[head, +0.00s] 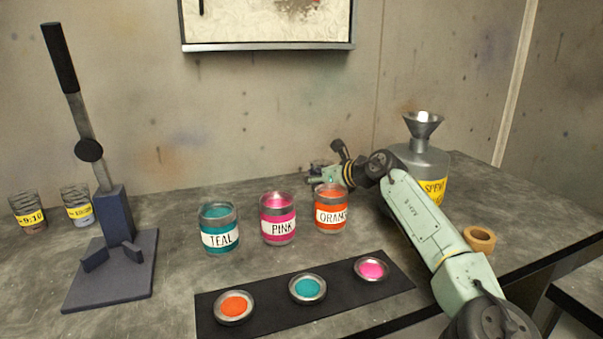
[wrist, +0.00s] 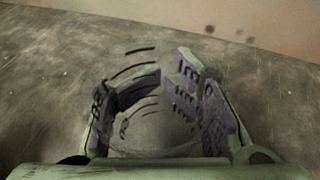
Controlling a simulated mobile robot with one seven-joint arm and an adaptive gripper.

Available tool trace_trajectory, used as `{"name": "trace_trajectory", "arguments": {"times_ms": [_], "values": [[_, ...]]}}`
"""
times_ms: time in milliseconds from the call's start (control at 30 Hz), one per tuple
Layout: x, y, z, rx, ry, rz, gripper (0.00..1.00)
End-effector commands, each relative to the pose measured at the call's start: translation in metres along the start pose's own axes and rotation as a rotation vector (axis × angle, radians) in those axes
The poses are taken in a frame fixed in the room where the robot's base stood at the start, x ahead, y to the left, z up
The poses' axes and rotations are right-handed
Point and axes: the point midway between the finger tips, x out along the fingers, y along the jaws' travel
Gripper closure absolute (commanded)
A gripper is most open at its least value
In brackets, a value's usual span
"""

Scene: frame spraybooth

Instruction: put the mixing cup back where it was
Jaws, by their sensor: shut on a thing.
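The mixing cup (wrist: 150,118) is clear with black measuring marks and shows in the wrist view between my two fingers. My gripper (wrist: 158,112) is shut on it. In the head view my gripper (head: 320,174) is behind the orange jar (head: 331,214), near the back wall. The cup is mostly hidden or too small to make out there. I cannot tell whether the cup's base touches the bench.
A teal jar (head: 219,239) and a pink jar (head: 277,229) stand left of the orange jar. A black strip (head: 268,304) with three paint lids lies in front. A solvent can (head: 434,163) with a funnel stands right. A lever press (head: 115,225) and two small jars are left.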

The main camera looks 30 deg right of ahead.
Motion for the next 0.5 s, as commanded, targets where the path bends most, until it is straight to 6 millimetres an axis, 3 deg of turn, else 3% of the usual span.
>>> {"name": "trace_trajectory", "arguments": {"times_ms": [467,500], "values": [[0.0003,-0.0017,-0.0067,0.0,-0.001,-0.001,1.0],[0.0003,-0.0017,-0.0068,0.0,-0.001,-0.001,0.7]]}}
